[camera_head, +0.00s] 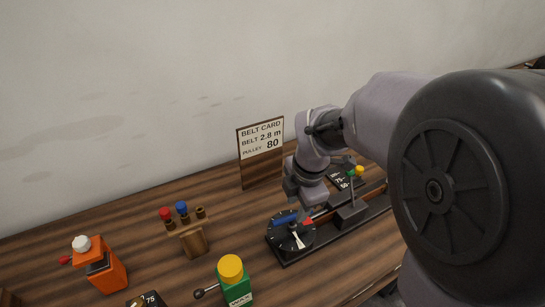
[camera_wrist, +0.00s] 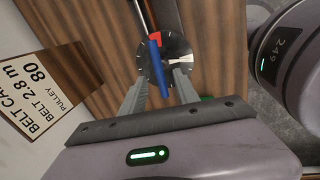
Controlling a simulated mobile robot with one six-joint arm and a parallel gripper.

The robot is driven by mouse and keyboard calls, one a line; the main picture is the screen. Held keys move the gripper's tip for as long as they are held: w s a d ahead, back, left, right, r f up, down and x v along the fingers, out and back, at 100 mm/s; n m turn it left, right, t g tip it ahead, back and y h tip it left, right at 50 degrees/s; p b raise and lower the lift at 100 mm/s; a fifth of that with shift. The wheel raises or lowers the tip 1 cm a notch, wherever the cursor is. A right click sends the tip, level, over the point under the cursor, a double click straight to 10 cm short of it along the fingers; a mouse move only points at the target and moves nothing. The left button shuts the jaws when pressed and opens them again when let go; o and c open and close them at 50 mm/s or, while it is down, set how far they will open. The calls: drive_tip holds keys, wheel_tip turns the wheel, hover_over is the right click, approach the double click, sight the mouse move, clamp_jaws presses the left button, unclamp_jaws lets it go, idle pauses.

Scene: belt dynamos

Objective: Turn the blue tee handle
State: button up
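The blue tee handle (camera_head: 284,219) lies across a black round dial (camera_head: 273,241) with a white pointer and a red mark. In the wrist view the handle's blue bar (camera_wrist: 157,66) runs lengthwise between my two fingers, over the dial (camera_wrist: 182,50). My gripper (camera_head: 303,200) is just behind and above the dial. In the wrist view my gripper (camera_wrist: 159,77) is open, with a finger on each side of the bar and gaps between. I cannot tell how far above the handle the fingertips are.
A belt card (camera_head: 262,150) reading 2.8 m, pulley 80, stands behind. A wooden rack (camera_head: 192,239) with red and blue knobs, an orange block (camera_head: 110,274) and a green block (camera_head: 238,291) stand left.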

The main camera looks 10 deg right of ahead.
sight(294, 215)
drive_tip(key=f, duration=0.2)
drive_tip(key=w+f+b, duration=0.1)
drive_tip(key=f, duration=0.1)
drive_tip(key=shift+a, duration=0.1)
clamp_jaws()
drive_tip(key=shift+m, duration=0.3)
